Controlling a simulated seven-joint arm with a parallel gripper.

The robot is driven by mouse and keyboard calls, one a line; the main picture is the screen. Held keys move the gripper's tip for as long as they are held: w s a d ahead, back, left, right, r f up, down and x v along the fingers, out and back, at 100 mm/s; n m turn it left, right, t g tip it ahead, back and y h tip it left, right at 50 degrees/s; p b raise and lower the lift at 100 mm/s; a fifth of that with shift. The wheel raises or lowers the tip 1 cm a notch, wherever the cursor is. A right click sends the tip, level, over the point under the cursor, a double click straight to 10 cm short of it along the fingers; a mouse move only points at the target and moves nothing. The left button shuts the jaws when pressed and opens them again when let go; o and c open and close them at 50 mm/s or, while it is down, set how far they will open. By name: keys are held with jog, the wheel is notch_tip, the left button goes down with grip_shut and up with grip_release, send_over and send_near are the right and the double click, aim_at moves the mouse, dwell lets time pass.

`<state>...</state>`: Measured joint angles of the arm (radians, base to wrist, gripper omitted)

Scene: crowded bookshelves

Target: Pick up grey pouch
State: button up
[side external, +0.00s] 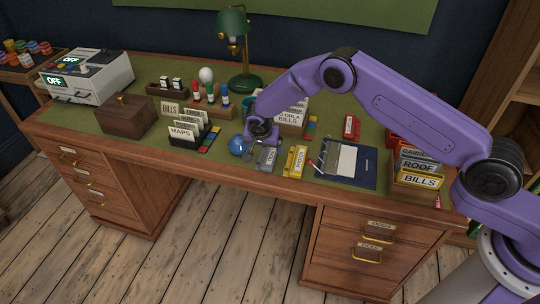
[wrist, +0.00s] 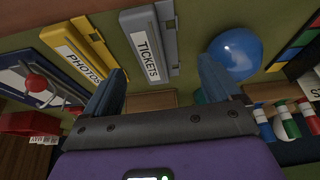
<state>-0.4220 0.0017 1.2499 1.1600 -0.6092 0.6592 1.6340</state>
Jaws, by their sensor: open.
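The grey pouch (side external: 266,158), labelled TICKETS, lies flat on the green desk top near the front edge. In the wrist view the grey pouch (wrist: 152,45) is at upper centre, label toward the camera. My gripper (side external: 257,143) is low over the desk, just behind the pouch and partly blocking its far end. In the wrist view my gripper (wrist: 161,82) is open and empty, with its two fingers wide apart. The pouch shows ahead of and between the fingers, closer to the left one. I cannot tell the exact height gap.
A blue ball (side external: 237,145) sits left of the pouch; in the wrist view it (wrist: 234,54) is beside the right finger. A yellow PHOTOS pouch (side external: 294,161) lies to the right. A MAPS file holder (side external: 185,136) stands left.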

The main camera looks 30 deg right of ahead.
aim_at(268, 153)
jog(key=x, duration=0.4)
jog(key=shift+s+d, duration=0.1)
jog(key=shift+d, duration=0.05)
jog(key=c, duration=1.2)
jog(key=shift+r, duration=0.1)
